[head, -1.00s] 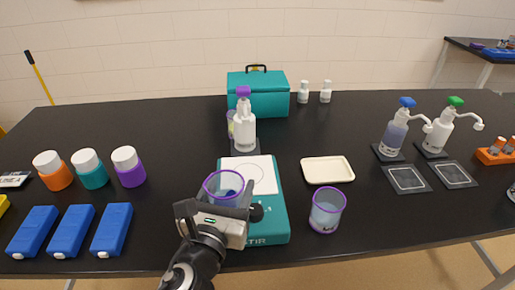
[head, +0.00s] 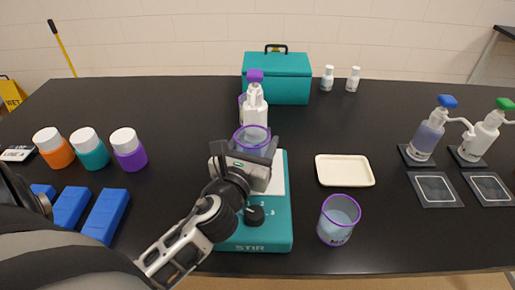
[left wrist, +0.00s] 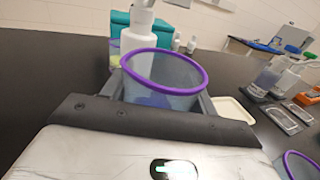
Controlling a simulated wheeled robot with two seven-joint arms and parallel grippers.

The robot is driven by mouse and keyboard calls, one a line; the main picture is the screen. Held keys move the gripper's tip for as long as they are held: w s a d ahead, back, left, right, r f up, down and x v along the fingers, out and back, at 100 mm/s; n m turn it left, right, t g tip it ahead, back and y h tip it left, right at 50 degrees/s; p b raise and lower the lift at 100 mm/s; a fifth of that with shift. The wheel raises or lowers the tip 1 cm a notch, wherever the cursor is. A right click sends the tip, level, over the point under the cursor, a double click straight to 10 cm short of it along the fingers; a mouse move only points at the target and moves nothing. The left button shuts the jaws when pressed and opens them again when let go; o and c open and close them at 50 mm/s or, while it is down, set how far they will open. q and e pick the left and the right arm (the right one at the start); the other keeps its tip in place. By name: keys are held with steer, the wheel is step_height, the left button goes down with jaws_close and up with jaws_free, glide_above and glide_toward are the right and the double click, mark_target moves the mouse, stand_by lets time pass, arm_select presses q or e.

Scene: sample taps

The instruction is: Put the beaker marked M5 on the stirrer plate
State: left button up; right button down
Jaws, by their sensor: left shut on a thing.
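The teal stirrer plate (head: 282,215) with its white top and front knob stands mid-table. My left gripper (head: 258,160) is shut on a clear purple-rimmed beaker (head: 252,135), over the back part of the plate. The held beaker (left wrist: 165,75) looks near upright in the left wrist view, with the gripper's fingers (left wrist: 165,105) beside it. Its base and label are hidden, so I cannot tell its mark or whether it touches the plate. A second purple-rimmed beaker (head: 338,220) stands right of the plate; its label starts with M, the rest unclear. My right gripper is out of view.
A white pump bottle with purple top (head: 255,105) stands close behind the held beaker, with another purple-rimmed vessel beside it. A cream tray (head: 344,171) lies right of the plate. A teal box (head: 277,80) is behind. Capped jars (head: 128,150) and blue blocks (head: 105,215) lie left.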

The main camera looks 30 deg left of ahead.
arm_select(q)
steer(key=shift+f+b, duration=0.3)
steer(key=shift+f, duration=0.45)
steer(key=shift+r, duration=0.15)
steer(key=shift+f, duration=0.25)
steer(key=o, duration=1)
steer(key=shift+o, duration=0.2)
steer(key=shift+r, duration=0.1)
